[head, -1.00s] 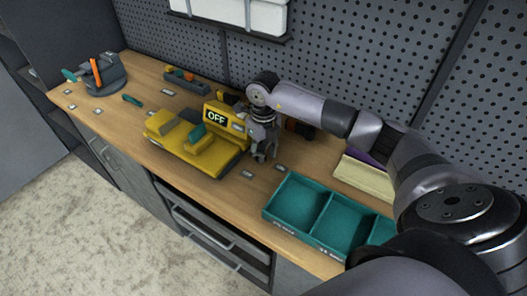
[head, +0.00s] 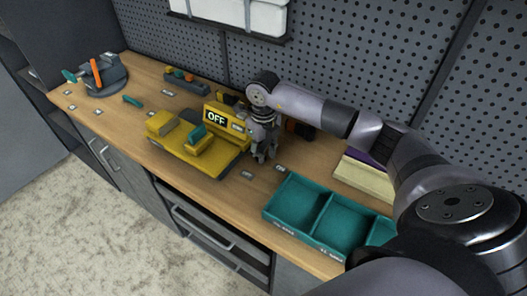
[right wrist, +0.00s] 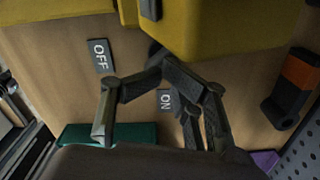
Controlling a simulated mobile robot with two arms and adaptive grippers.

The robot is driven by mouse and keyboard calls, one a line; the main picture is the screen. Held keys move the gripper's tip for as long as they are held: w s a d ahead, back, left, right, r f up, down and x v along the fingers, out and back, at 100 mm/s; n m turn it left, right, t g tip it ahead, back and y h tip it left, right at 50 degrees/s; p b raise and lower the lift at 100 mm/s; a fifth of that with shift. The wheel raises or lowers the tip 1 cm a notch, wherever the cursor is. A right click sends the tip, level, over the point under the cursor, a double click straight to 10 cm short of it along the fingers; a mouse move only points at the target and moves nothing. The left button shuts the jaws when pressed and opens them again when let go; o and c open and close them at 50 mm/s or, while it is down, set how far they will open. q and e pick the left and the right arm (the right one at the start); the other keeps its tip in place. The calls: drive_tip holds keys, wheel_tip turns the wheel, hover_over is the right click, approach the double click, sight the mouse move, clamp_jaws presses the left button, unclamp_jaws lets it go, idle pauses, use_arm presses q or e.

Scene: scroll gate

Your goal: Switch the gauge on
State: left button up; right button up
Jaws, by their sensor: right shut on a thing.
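The yellow gauge (head: 228,150) stands on the bench, and its display (head: 215,117) reads OFF. A teal block (head: 196,133) shows on its top. My right gripper (head: 263,154) is at the gauge's right side, low over the bench. In the right wrist view the gauge's yellow body (right wrist: 220,28) is at the top, with a dark knob (right wrist: 154,48) below its edge. My right fingers (right wrist: 163,90) are shut there, apparently on this knob; the contact is mostly hidden. An OFF label (right wrist: 100,55) and an ON label (right wrist: 165,101) lie beside the fingers. My left gripper is not seen.
A teal divided tray (head: 322,213) stands at the bench's front right. A cream and purple stack (head: 365,174) lies behind it. A dark holder with an orange tool (head: 98,75) is at the far left. The pegboard (head: 350,50) closes off the back.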

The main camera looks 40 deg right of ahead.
drive_tip(key=shift+s+f, duration=0.25)
drive_tip(key=shift+f, duration=0.2)
drive_tip(key=o, duration=0.7)
drive_tip(key=shift+o, duration=0.4)
drive_tip(key=shift+w, duration=0.25)
drive_tip(key=shift+r, duration=0.15)
wheel_tip(320, 180, up, 20)
drive_tip(key=p, duration=1.2)
drive_tip(key=shift+p, duration=0.35)
